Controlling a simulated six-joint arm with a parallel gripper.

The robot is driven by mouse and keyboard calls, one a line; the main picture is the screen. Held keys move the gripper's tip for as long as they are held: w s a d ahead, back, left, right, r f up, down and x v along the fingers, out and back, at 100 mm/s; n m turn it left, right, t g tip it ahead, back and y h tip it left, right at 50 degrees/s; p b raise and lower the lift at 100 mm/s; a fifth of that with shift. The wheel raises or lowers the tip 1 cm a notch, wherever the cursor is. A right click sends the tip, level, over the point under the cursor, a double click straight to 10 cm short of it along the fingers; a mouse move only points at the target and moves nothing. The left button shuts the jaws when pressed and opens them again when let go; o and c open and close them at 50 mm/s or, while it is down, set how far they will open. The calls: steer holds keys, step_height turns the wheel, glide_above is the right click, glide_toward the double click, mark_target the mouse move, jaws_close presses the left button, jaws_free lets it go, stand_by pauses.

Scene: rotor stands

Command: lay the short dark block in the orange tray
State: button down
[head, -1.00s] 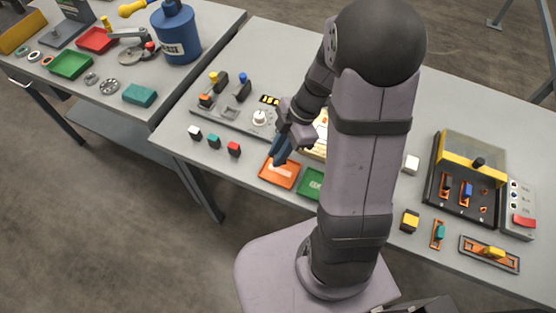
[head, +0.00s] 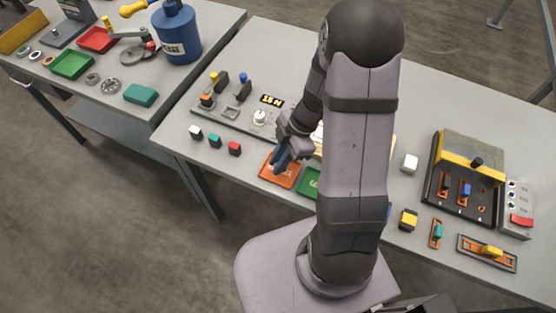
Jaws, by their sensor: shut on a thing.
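The orange tray (head: 291,180) lies near the front edge of the table, left of my arm. My gripper (head: 280,166), with blue-grey fingers, points down over the tray and covers part of its floor. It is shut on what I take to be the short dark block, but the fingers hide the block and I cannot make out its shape. I cannot tell whether the fingertips touch the tray floor.
A green tray (head: 309,184) sits right beside the orange one, partly behind my arm. A yellow-and-black station (head: 470,170) stands at the right.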

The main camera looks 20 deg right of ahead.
steer(key=shift+f, duration=0.2)
steer(key=c, duration=1.7)
jaws_free()
steer(key=shift+r, duration=0.1)
steer(key=shift+o, duration=0.2)
steer(key=shift+r, duration=0.1)
steer(key=shift+r, duration=0.15)
steer(key=shift+w+d+r, duration=0.1)
steer(key=shift+d+r, duration=0.1)
steer(key=shift+r, duration=0.05)
steer(key=b+v, duration=0.3)
steer(key=v, duration=0.8)
steer(key=s+a+f+m+h, duration=0.2)
steer(key=s+m, duration=0.2)
steer(key=m, duration=0.5)
steer(key=s+a+f+m+h, duration=0.2)
steer(key=s+m, duration=0.3)
steer(key=m, duration=0.4)
steer(key=shift+s+a+f, duration=0.15)
steer(key=shift+a+f, duration=0.05)
steer(key=shift+a, duration=0.6)
